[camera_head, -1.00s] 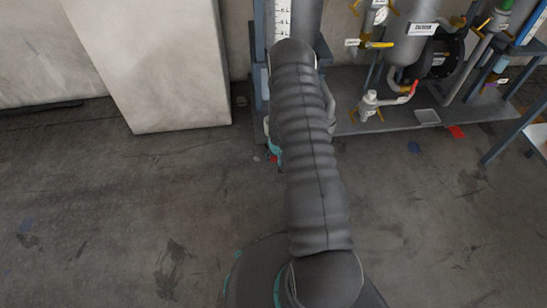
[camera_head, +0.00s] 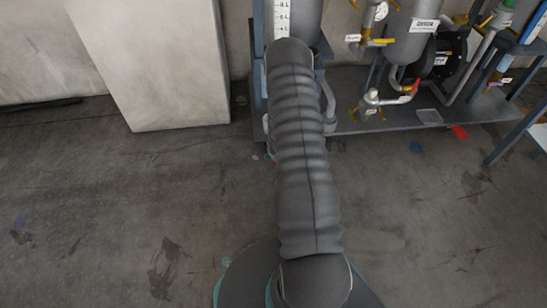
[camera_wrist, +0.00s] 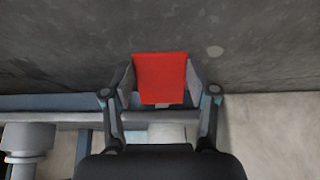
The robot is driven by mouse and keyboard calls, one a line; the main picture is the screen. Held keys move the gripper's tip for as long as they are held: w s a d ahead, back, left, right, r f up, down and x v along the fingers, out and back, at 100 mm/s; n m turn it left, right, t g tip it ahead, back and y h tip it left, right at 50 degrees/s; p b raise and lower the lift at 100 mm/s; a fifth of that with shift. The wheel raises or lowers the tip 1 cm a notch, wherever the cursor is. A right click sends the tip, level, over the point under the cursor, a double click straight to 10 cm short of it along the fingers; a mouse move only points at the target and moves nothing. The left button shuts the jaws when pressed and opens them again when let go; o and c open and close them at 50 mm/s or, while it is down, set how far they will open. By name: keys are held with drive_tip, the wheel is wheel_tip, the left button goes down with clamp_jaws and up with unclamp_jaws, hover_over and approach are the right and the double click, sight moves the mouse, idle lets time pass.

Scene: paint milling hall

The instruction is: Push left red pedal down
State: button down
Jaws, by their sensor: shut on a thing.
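The red pedal (camera_wrist: 161,78) shows in the wrist view as a flat red plate, upper centre. My gripper (camera_wrist: 160,82) has one finger at each side of it and is shut on it, with the fingers close against its left and right edges. A small pale piece shows just below the pedal's lower edge. In the head view my own arm covers the pedal and the gripper, so neither shows there.
A blue-grey frame with a level scale (camera_head: 283,18) stands behind my arm. Valves and pipes (camera_head: 385,98) stand on a platform at the right. A large pale block (camera_head: 150,65) stands at the left. The floor in front is open.

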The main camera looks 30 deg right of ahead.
drive_tip(key=shift+w+d, duration=0.1)
drive_tip(key=shift+c, duration=1.6)
unclamp_jaws()
drive_tip(key=v, duration=1.2)
